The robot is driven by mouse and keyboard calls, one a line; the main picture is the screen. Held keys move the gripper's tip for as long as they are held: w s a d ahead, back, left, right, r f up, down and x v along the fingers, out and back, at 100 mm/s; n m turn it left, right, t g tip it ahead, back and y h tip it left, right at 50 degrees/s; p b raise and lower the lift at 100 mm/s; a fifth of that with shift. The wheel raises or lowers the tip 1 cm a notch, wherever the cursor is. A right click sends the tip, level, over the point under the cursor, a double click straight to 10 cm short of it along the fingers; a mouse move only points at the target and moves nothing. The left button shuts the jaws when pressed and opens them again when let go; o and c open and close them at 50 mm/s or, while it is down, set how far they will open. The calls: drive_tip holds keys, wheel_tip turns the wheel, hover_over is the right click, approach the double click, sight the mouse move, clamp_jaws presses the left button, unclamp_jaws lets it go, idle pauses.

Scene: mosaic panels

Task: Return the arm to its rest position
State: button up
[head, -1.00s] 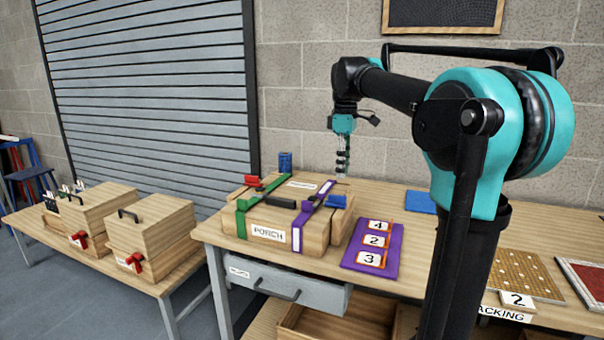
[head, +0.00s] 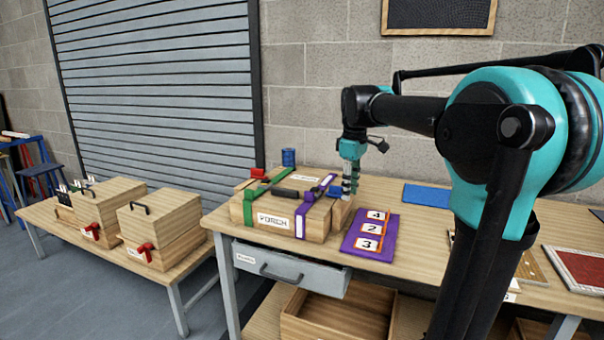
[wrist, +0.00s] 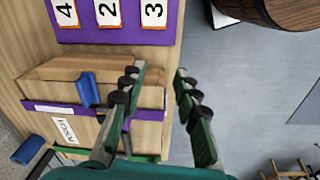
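My arm (head: 405,112) reaches from the right over the wooden table (head: 400,270), bent down at the wrist. My gripper (head: 348,190) points downward at the right end of a wooden box labelled PORCH (head: 250,216) in the head view. In the wrist view my gripper (wrist: 159,74) has its two dark green fingers spread apart with nothing between them. The box (wrist: 150,97), with its purple strap, shows beside the left finger. I cannot tell whether the fingers touch the box.
A purple mat (head: 352,246) with number cards lies just right of the box. A blue mat (head: 424,196) and a red-topped panel (head: 585,272) lie further right. A grey drawer (head: 285,270) hangs below. Wooden crates (head: 160,232) stand on a low bench at left.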

drive_tip(key=s+d+f+m+t, duration=0.1)
drive_tip(key=s+f+m, duration=0.4)
drive_tip(key=s+f, duration=0.5)
drive_tip(key=s+d+f+m+t, duration=0.2)
drive_tip(key=s+d+f+m, duration=0.2)
drive_tip(key=s+f, duration=0.7)
wheel_tip(320, 180, down, 7)
drive_tip(key=shift+s+f+m, duration=0.15)
drive_tip(key=shift+m, duration=1.05)
